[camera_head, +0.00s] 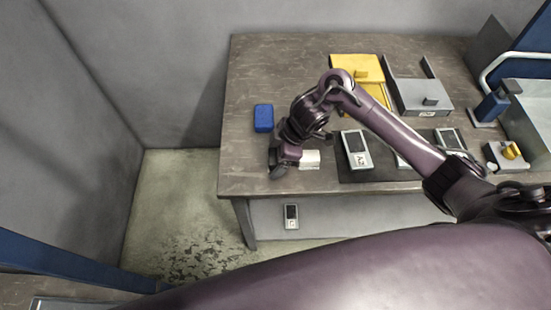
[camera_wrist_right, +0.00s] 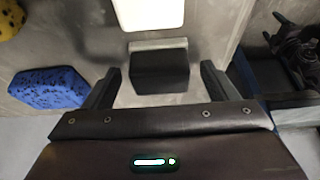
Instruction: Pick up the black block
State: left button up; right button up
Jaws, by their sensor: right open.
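The black block (camera_wrist_right: 160,72) shows in the right wrist view, a dark box with a light grey strip along its far edge. My right gripper (camera_wrist_right: 160,80) is open, with one finger to the left of the block and one to the right; I see gaps on both sides. In the head view my right gripper (camera_head: 284,162) points down over the near left part of the workbench. There I cannot make out the block apart from the dark gripper. My left gripper is not in view.
A blue sponge (camera_head: 263,118) lies left of my right arm on the workbench (camera_head: 262,80). A white block (camera_head: 309,159) is close to the gripper's right. A labelled device (camera_head: 356,150) lies on a dark mat. A yellow tray (camera_head: 355,68) and a grey tray (camera_head: 421,95) stand farther back.

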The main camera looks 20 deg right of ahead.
aim_at(275, 156)
jog(key=shift+a+f, duration=0.15)
jog(key=shift+f, duration=0.05)
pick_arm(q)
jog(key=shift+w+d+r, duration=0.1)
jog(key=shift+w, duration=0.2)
pick_arm(e)
jog(key=c, duration=1.1)
pick_arm(q)
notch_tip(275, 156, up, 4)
jog(key=p, duration=0.4)
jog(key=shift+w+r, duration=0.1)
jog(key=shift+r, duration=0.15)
pick_arm(e)
notch_tip(275, 156, up, 20)
jog(key=shift+r, duration=0.1)
jog(key=o, duration=0.4)
jog(key=shift+c, duration=1.3)
